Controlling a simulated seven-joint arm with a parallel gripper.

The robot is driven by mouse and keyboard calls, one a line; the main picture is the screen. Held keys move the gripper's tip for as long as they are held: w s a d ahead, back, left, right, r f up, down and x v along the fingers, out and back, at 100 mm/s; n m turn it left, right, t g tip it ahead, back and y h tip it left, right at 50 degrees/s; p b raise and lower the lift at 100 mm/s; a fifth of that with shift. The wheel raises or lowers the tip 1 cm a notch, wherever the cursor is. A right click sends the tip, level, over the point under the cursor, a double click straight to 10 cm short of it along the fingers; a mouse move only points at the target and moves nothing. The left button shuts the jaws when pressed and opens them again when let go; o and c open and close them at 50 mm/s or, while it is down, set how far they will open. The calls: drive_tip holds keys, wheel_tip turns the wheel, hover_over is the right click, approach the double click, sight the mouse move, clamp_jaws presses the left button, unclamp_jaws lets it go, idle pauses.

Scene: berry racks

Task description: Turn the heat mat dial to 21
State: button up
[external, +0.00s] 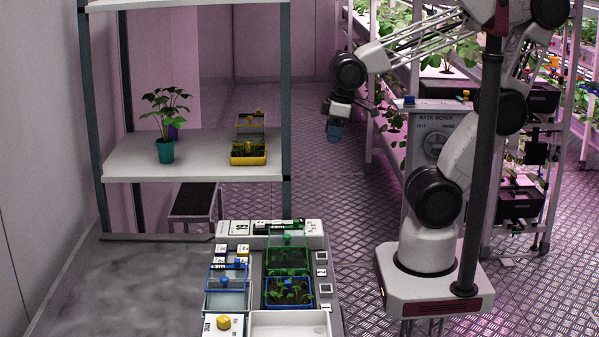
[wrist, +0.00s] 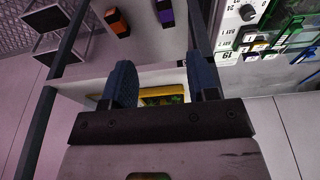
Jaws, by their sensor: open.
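My gripper (external: 335,131) hangs in the air to the right of the shelf rack, well away from the bench. The wrist view shows its two blue fingers spread apart with nothing held between them (wrist: 163,80). A small dark round dial (wrist: 248,13) on a pale panel with printed marks shows at the upper right of the wrist view. It appears to be the heat mat dial, but I cannot read its setting. In the external view, a white panel (external: 240,228) stands at the back left of the bench kit; its details are too small to read.
The rack shelf (external: 200,172) holds a potted plant (external: 165,150) and a yellow tray (external: 249,160). A green-framed tray (external: 288,262), a blue-framed tray (external: 288,304) and a yellow knob (external: 223,322) are on the bench. A rack mover panel (external: 435,128) stands behind my arm.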

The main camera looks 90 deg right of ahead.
drive_tip(key=w+a+f+g, duration=0.2)
drive_tip(key=w+a+f, duration=0.45)
drive_tip(key=a, duration=0.35)
drive_tip(key=m, duration=0.2)
hover_over(301, 219)
drive_tip(key=f, duration=0.3)
drive_tip(key=shift+s+d, duration=0.1)
drive_tip(key=shift+d, duration=0.15)
drive_tip(key=shift+a+f, duration=0.1)
drive_tip(key=shift+a, duration=0.3)
drive_tip(key=shift+d+f, duration=0.1)
drive_tip(key=shift+f, duration=3.8)
drive_tip(key=c, duration=0.9)
drive_tip(key=shift+c, duration=0.2)
